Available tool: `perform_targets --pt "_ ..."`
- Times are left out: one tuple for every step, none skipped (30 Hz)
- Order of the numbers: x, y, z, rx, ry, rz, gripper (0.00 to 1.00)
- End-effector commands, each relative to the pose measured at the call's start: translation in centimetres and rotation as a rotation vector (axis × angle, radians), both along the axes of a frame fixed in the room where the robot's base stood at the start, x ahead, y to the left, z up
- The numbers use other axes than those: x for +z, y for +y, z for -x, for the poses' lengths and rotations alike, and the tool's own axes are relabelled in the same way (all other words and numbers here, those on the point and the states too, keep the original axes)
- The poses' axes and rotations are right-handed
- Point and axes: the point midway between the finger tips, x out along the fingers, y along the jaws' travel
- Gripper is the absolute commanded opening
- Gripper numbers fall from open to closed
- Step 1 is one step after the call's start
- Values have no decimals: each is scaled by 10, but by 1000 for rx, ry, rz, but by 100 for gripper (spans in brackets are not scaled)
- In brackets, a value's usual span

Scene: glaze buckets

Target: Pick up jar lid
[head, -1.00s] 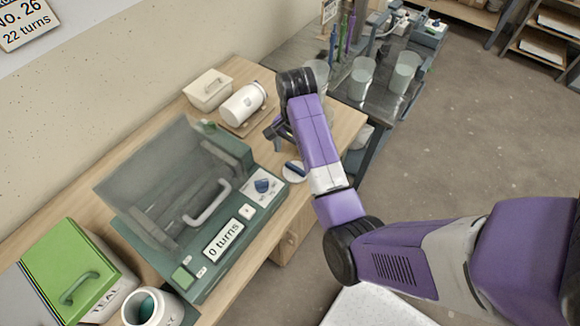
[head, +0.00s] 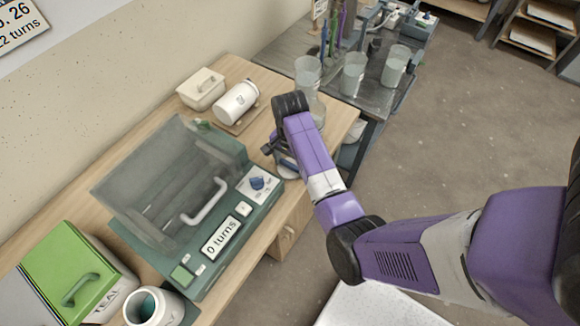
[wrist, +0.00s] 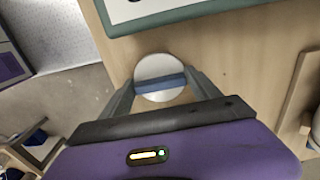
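The jar lid (wrist: 150,67) is a white disc with a raised blue bar across it. It lies on the wooden bench by the green machine's corner. In the head view the lid (head: 288,168) is partly hidden by my gripper (head: 273,150). In the wrist view my gripper (wrist: 160,80) is open, one finger on each side of the lid, with the blue bar between the fingertips. The fingertips are very near the bar's ends; I cannot tell whether they touch it.
The green machine (head: 215,235) with a clear raised cover stands left of my gripper. An open jar (head: 152,308) and green-lidded bin (head: 75,268) are front left. Beakers (head: 353,75) stand back right.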

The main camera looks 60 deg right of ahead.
Motion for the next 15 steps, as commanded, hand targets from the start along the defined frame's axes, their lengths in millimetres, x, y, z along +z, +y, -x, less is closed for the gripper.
perform_targets --pt "0 0 0 0 0 0 54" --pt "0 0 0 0 0 0 48" --pt "0 0 0 0 0 0 40" --pt "0 0 0 0 0 0 34" --pt "0 0 0 0 0 0 30" --pt "0 0 0 0 0 0 30" --pt "0 0 0 0 0 0 30" --pt "0 0 0 0 0 0 30" --pt "0 0 0 0 0 0 30" --pt "1 0 0 0 0 0 30" --pt "1 0 0 0 0 0 30" --pt "1 0 0 0 -1 0 30" --pt "2 0 0 0 -1 1 30" --pt "3 0 -1 0 -1 1 30" --pt "5 0 -1 0 -1 1 30"
